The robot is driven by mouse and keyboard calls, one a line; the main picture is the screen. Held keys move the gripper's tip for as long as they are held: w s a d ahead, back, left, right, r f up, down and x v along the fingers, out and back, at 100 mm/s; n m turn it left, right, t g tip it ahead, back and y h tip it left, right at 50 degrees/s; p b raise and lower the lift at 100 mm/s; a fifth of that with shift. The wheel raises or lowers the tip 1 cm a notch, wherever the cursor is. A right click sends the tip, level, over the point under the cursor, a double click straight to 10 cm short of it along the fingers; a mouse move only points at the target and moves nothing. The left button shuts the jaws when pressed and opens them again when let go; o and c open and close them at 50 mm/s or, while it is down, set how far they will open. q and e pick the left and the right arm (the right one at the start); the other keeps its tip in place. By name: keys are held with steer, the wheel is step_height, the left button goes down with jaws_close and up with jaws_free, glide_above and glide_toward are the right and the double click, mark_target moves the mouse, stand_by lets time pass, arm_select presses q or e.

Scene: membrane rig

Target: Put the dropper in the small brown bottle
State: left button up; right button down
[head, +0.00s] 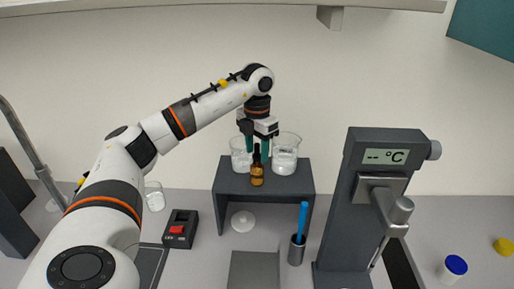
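The small brown bottle (257,176) stands upright at the front of a dark grey raised stand. The dropper (257,154) shows as a narrow black top directly above the bottle's neck; its lower part is hidden, apparently inside the bottle. My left gripper (258,152) reaches in from above and points down. Its teal fingers show on either side of the dropper, with a gap between them wider than the dropper. Whether they are around it or behind it is hard to tell. My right gripper is not in view.
Glass beakers (285,157) stand on the stand (229,182), close to the gripper on both sides. A holder with a blue stick (302,219), a switch box (180,229) and a tall temperature device (348,208) stand around it. A blue-capped jar (454,268) is at right.

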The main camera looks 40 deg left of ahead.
arm_select(q)
steer(key=shift+r, duration=0.45)
step_height(320, 180, up, 5)
steer(key=shift+w+f+b, duration=0.1)
steer(key=shift+b, duration=0.4)
step_height(320, 180, up, 6)
steer(key=p, duration=0.2)
